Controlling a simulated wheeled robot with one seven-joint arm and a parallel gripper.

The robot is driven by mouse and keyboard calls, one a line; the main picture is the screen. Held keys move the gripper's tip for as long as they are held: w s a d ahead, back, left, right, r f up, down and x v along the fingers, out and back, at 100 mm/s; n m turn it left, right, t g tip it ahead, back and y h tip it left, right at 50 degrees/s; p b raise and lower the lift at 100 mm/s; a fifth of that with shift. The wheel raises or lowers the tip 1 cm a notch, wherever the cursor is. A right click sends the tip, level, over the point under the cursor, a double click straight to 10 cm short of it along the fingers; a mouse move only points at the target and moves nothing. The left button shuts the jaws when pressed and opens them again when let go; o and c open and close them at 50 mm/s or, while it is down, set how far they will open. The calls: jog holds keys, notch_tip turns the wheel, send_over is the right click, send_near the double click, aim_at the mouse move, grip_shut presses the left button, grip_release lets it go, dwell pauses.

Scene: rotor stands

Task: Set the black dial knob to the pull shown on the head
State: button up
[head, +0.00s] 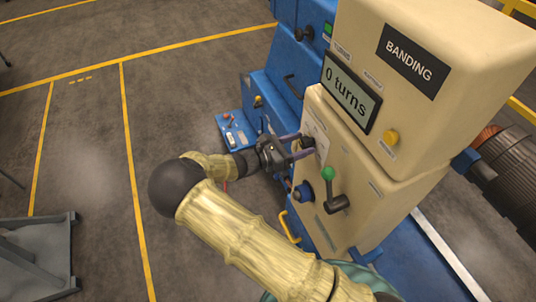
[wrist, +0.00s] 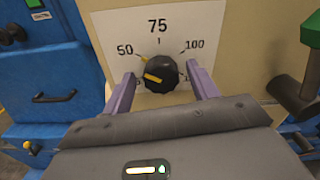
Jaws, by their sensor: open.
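The black dial knob (wrist: 161,73) sits on a white scale plate (wrist: 208,22) on the cream cabinet, with 50, 75 and 100 readable. A yellow pointer line on the knob points left, below the 50 mark; a small yellow mark shows by 50. My gripper (wrist: 160,80) is open, its two purple fingers on either side of the knob. I cannot tell whether they touch it. In the head view my gripper (head: 300,147) reaches the cabinet's front, and its fingers partly hide the knob. The head's display (head: 351,92) reads "0 turns" under a BANDING label (head: 412,61).
A green-knobbed lever (head: 331,186) and a blue knob (head: 303,192) stick out right of and below the dial. A yellow button (head: 391,137) is beside the display. A blue cabinet (head: 276,85) stands to the left.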

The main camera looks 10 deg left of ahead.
jog(key=b+v, duration=0.6)
jog(key=v, duration=1)
jog(key=shift+d+f, duration=0.1)
